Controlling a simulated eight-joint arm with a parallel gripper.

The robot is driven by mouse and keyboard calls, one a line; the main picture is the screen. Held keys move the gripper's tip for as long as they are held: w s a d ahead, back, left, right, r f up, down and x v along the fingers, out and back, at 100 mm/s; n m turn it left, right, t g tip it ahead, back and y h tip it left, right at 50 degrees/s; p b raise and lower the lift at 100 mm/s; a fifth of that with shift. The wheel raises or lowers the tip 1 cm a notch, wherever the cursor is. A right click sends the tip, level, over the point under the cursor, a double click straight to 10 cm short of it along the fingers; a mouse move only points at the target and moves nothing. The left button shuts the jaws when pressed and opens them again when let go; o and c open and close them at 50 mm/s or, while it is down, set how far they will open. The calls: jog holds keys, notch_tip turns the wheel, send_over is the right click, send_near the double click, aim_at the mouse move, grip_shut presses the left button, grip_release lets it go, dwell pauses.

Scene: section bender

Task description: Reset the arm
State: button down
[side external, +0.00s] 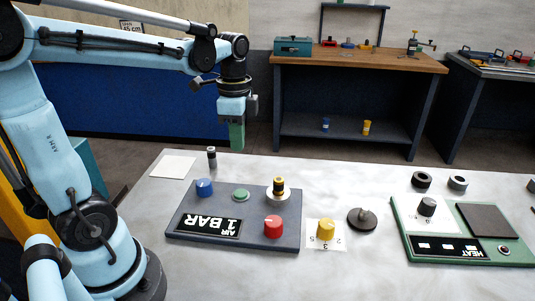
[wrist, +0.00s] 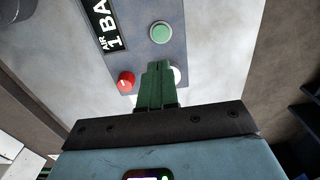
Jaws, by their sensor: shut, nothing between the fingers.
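My gripper (side external: 237,146) hangs from my light blue arm, pointing down above the back edge of the grey worktable (side external: 350,178). Its green fingers are shut with nothing between them, well clear of the table. In the wrist view the fingers (wrist: 157,66) also show closed together. They hide part of a dark panel (wrist: 172,14). In the side external view this panel (side external: 185,240) lies on the table, marked "AIR 1 BAR". It carries a blue knob (side external: 204,187), a green button (side external: 241,195), a red knob (side external: 273,226) and a yellow-and-black part on a white base (side external: 279,188).
A yellow knob (side external: 326,229) sits on a numbered white card, beside a dark round-based part (side external: 362,219). A small dark cylinder (side external: 212,157) stands near the back edge. A workbench (side external: 360,62) is behind.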

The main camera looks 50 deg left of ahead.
dwell(0.5)
jog(key=s+d+f+n+t, duration=0.1)
jog(key=s+d+n+t, duration=0.2)
jog(key=d+n+t, duration=0.4)
jog(key=shift+d+f+n, duration=0.3)
jog(key=shift+d+n, duration=0.35)
jog(key=shift+n, duration=0.35)
dwell(1.5)
jog(key=w+a+f+n+h, duration=0.1)
jog(key=w+a+n+h, duration=0.1)
jog(key=a+h, duration=0.3)
jog(key=a, duration=0.4)
jog(key=shift+t, duration=0.4)
jog(key=shift+w+a+f, duration=0.1)
